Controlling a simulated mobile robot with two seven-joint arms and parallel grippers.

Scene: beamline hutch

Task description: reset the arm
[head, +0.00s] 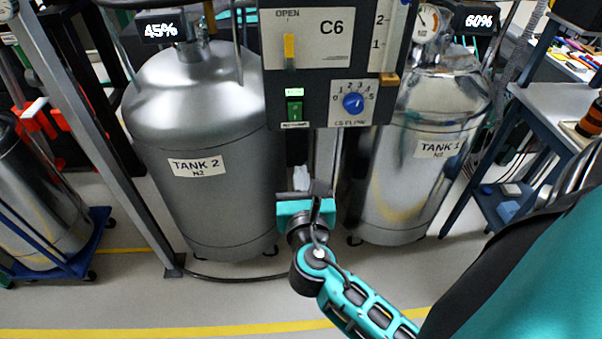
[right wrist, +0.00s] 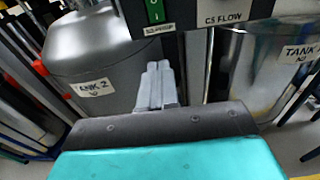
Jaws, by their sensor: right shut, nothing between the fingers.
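My right arm reaches in from the lower right of the head view. Its gripper (head: 301,178) is in front of the post below the C6 control panel (head: 318,60), between the two tanks. In the right wrist view the pale grey fingers (right wrist: 157,84) are together and hold nothing. They are below the panel's lower edge and appear apart from it. My left gripper is in neither view.
Tank 2 (head: 205,205) stands left of the gripper, and shiny Tank 1 (head: 420,190) stands right. The panel carries a yellow lever (head: 290,48), a green switch (head: 294,110) and a blue knob (head: 353,102). A hose (head: 225,281) lies on the floor. Open floor lies in front.

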